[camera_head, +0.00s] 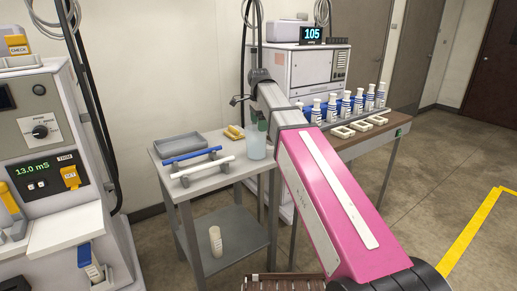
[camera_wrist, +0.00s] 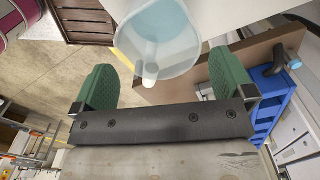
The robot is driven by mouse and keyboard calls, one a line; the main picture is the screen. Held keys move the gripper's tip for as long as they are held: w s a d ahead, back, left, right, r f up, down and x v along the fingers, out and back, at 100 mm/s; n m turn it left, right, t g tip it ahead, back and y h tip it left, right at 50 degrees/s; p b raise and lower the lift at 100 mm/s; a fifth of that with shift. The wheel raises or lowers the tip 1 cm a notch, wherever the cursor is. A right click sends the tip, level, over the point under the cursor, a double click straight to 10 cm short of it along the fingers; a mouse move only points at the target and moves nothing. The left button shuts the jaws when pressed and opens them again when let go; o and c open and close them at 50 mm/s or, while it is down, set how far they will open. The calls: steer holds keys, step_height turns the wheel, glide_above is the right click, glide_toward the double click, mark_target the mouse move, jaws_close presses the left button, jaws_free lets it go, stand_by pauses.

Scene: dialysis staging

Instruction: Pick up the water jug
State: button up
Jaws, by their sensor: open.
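The water jug (camera_head: 256,146) is a pale, translucent blue vessel standing at the right end of the small grey cart's top. In the wrist view the jug (camera_wrist: 178,28) is seen from above at the top centre, with its pale handle or spout (camera_wrist: 150,72) pointing toward my gripper. My gripper (camera_wrist: 163,66) is open, with one green finger pad on each side of the view and the jug's near part between or just beyond the tips. In the head view my gripper (camera_head: 259,119) is above and close to the jug. Contact cannot be told.
The grey cart (camera_head: 213,172) also holds a grey tray (camera_head: 180,145), blue and white bars (camera_head: 193,154) and a yellow item (camera_head: 234,132). A brown table (camera_head: 392,126) with several white bottles (camera_head: 358,102) stands to the right. A dialysis machine (camera_head: 60,160) stands left.

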mark_target(258, 134)
steer(key=shift+a+f, duration=0.1)
steer(key=shift+f, duration=3.1)
steer(key=c, duration=1.4)
steer(key=shift+o, duration=0.2)
steer(key=shift+r, duration=0.3)
